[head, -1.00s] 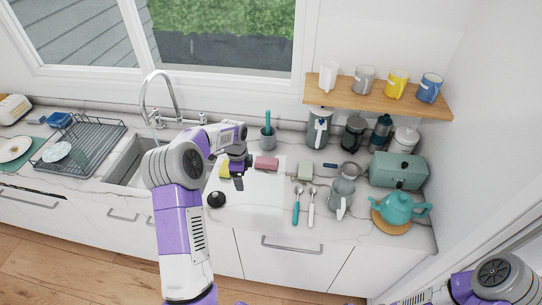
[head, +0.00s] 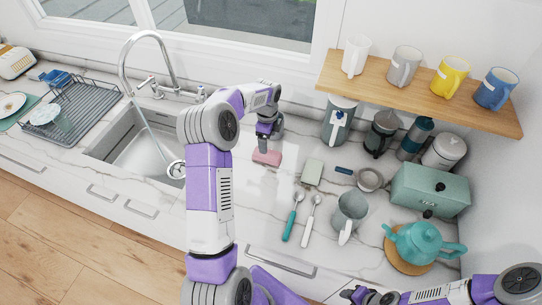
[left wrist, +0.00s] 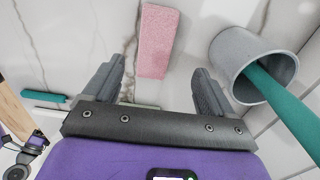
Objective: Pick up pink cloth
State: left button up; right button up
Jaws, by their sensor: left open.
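The pink cloth (head: 267,158) lies folded flat on the marble counter, right of the sink. In the left wrist view the pink cloth (left wrist: 157,42) is a long pink block just beyond the fingertips, lined up with the gap between them. My left gripper (head: 267,143) points down just above the cloth in the head view. Its two dark fingers (left wrist: 158,66) are apart with nothing between them. A dark part at the bottom edge looks like my right gripper (head: 363,295); its jaws cannot be made out.
A sage block (head: 313,172) and two teal and white utensils (head: 292,217) lie to the right. The sink (head: 140,150) is left; a mug shelf (head: 420,88) hangs above.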

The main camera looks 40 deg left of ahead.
pick_arm(q)
jog(key=shift+w+f, duration=0.1)
jog(key=shift+f, duration=0.45)
jog(key=shift+s+d+f, duration=0.1)
jog(key=shift+s+f, duration=0.05)
jog(key=shift+f, duration=0.9)
jog(key=shift+s+a+f, duration=0.1)
jog(key=shift+s+f, duration=0.1)
jog(key=shift+f, duration=0.8)
jog(key=shift+s+d+f, duration=0.1)
jog(key=shift+s+f, duration=0.05)
jog(key=shift+f, duration=0.9)
jog(key=c, duration=1.1)
jog(key=shift+o, duration=0.2)
notch_tip(320, 180, up, 10)
jog(key=o, duration=0.5)
jog(key=c, duration=0.4)
jog(key=shift+s, duration=0.1)
